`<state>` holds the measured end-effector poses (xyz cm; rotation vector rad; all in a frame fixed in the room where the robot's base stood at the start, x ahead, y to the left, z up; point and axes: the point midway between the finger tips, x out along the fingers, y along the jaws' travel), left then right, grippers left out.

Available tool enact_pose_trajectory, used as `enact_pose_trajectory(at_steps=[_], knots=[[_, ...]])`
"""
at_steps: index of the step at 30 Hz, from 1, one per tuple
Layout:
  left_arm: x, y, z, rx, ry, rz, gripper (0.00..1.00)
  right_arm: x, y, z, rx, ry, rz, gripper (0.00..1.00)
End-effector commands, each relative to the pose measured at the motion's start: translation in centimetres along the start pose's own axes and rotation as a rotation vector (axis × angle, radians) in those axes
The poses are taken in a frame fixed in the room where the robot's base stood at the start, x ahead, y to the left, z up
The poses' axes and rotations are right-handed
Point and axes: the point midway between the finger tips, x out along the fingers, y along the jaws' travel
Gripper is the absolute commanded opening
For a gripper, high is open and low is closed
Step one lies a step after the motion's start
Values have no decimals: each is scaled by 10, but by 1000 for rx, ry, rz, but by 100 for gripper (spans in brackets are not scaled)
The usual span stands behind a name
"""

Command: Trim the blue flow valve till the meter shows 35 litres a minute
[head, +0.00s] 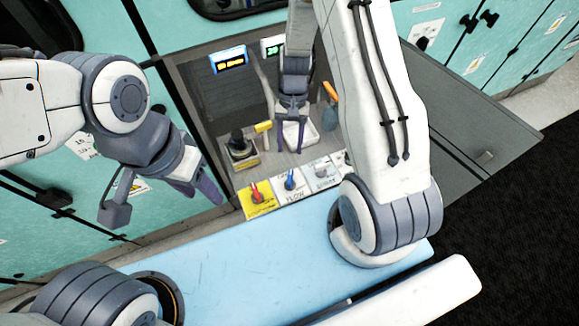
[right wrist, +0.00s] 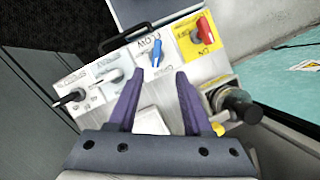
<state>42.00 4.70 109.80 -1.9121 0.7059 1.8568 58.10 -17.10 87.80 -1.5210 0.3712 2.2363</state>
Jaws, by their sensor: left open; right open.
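The blue flow valve (head: 290,181) is a small blue handle on a white plate marked FLOW, in the row along the panel's front edge. In the right wrist view the blue valve (right wrist: 156,53) lies just beyond and between my fingertips, apart from both. My right gripper (head: 290,147) is open and empty over the panel, behind the valve row; its purple fingers (right wrist: 158,77) show apart in the wrist view. My left gripper (head: 197,192) is open and empty, left of the panel. A blue-framed meter (head: 229,61) shows yellow characters, too small to read surely.
A red valve (head: 257,194) on a yellow plate is left of the blue one; a pale grey valve (head: 321,172) is right of it. A black valve (right wrist: 72,97) ends the row. A black-knobbed lever (head: 238,145) stands behind. A green-lit display (head: 272,46) is beside the meter.

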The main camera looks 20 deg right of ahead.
Motion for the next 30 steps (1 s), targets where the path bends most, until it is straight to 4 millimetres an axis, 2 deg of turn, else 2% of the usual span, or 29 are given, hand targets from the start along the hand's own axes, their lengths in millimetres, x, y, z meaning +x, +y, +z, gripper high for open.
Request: enact_pose_trajectory(at_steps=[8,15,21,30], knots=[[-5,0,0,0,0,0,50,29,7,-5,42,-19,-5,50],[-10,1,0,0,0,0,50,75,6,-4,41,-19,-4,50],[-12,1,0,0,0,0,50,103,6,-4,39,-17,-5,50],[-12,1,-1,0,0,0,50,113,6,-5,38,-14,-6,50]])
